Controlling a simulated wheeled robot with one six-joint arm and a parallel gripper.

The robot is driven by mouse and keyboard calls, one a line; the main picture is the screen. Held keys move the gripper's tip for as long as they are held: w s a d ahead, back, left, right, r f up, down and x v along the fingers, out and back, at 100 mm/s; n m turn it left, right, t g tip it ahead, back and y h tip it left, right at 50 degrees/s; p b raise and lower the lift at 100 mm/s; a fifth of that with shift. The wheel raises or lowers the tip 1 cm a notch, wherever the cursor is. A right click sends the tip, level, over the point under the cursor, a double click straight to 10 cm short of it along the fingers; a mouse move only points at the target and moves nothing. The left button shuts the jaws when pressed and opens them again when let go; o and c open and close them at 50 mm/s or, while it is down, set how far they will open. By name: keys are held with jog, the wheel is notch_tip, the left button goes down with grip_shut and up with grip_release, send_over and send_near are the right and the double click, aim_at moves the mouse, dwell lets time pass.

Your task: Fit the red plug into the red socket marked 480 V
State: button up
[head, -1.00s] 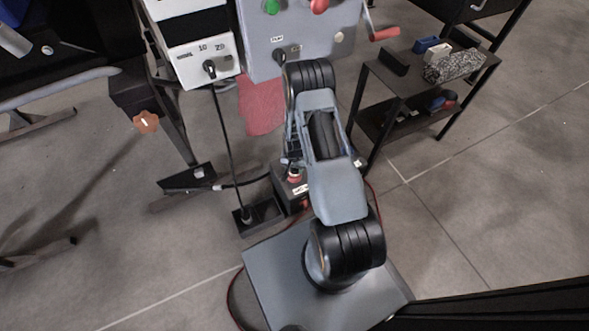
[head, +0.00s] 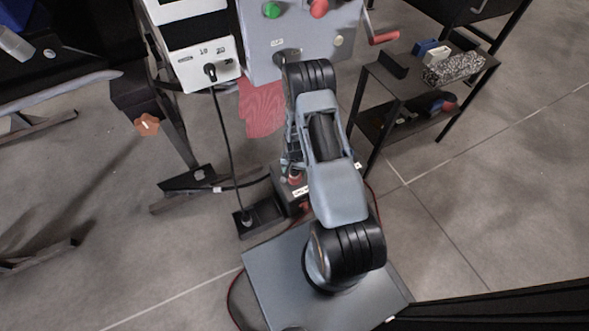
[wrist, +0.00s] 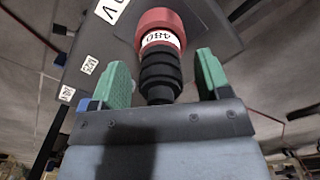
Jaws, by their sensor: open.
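In the wrist view, my gripper (wrist: 161,60) is open, with its two green fingers on either side of the red plug (wrist: 158,22). The plug has a red head with a white 480 label and a black ribbed body toward my gripper. Gaps show between the fingers and the body. The red head is in front of a dark grey face with a white label ending in "0 V" (wrist: 112,8). I cannot tell whether the head is in a socket; no separate red socket is clear. In the head view my arm hides the gripper.
A grey panel (head: 265,45) with green and red buttons stands at the back. A white box (head: 195,60) with a black cable is to its left. A dark shelf cart (head: 395,85) stands right. A small dark box (head: 285,182) with a red-topped part sits near my base.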

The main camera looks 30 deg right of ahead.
notch_tip(320, 180, up, 11)
jog(key=p, duration=0.4)
jog(key=s+a+r+n+t, duration=0.1)
jog(key=a+r+n, duration=0.15)
jog(key=r, duration=0.75)
jog(key=s+a+r+n, duration=0.1)
jog(key=s+a+r, duration=0.15)
jog(key=r, duration=0.85)
jog(key=s+a+r+n+t, duration=0.1)
jog(key=s+a+r+n, duration=0.3)
jog(key=s+r, duration=0.6)
jog(key=shift+s+r+t, duration=0.25)
jog(key=shift+s+t, duration=0.15)
jog(key=shift+s, duration=0.15)
